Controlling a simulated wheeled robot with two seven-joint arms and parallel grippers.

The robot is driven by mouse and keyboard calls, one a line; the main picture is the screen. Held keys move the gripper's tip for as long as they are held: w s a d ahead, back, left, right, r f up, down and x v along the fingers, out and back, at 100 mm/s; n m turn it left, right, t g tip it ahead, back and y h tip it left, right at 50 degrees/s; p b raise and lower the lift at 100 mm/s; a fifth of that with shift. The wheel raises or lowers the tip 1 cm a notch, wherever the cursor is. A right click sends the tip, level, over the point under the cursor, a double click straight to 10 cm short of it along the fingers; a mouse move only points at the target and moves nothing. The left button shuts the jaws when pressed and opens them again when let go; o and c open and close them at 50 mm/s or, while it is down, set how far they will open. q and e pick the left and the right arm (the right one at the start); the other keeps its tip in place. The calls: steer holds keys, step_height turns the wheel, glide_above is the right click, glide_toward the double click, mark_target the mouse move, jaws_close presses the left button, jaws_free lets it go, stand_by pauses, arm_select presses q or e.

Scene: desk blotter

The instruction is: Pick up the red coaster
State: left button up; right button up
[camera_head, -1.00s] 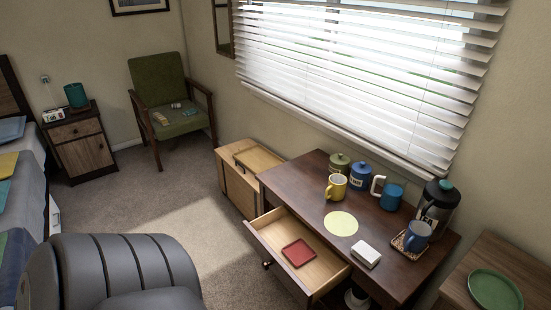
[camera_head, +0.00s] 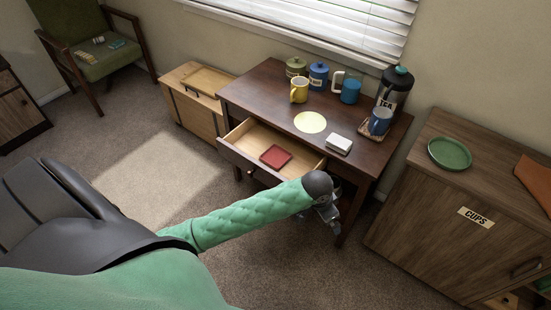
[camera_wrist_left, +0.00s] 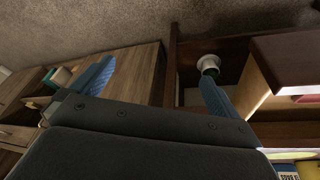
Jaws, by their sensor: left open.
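The red coaster (camera_head: 275,156) is a square tray-like piece lying flat inside the open drawer (camera_head: 237,157) of the dark wooden desk. My left gripper (camera_head: 328,213) is in front of the desk, to the right of the drawer and apart from the coaster. In the left wrist view the two blue fingers of my left gripper (camera_wrist_left: 158,72) are spread wide with nothing between them. A sliver of red at that view's right edge appears to be the coaster (camera_wrist_left: 307,98). My right gripper is not in view.
A cabinet (camera_head: 450,205) with a green plate (camera_head: 450,153) stands right. Carpet is clear left of the drawer.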

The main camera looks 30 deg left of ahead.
arm_select(q)
steer(key=w+a+r+y, duration=0.1)
steer(key=w+a+r, duration=0.1)
steer(key=w+a, duration=0.65)
steer(key=n+g+y, duration=0.1)
steer(key=n+g, duration=0.2)
steer(key=n, duration=0.2)
glide_toward(277, 156)
steer(key=shift+d+b, duration=0.15)
steer(key=shift+b, duration=0.3)
steer(key=shift+f+p, duration=0.35)
steer(key=shift+f, duration=1.2)
step_height(277, 156, down, 3)
steer(key=shift+s+f+p, duration=0.1)
steer(key=shift+f+p, duration=0.1)
steer(key=shift+p, duration=0.1)
steer(key=shift+f, duration=0.45)
steer(key=c, duration=0.6)
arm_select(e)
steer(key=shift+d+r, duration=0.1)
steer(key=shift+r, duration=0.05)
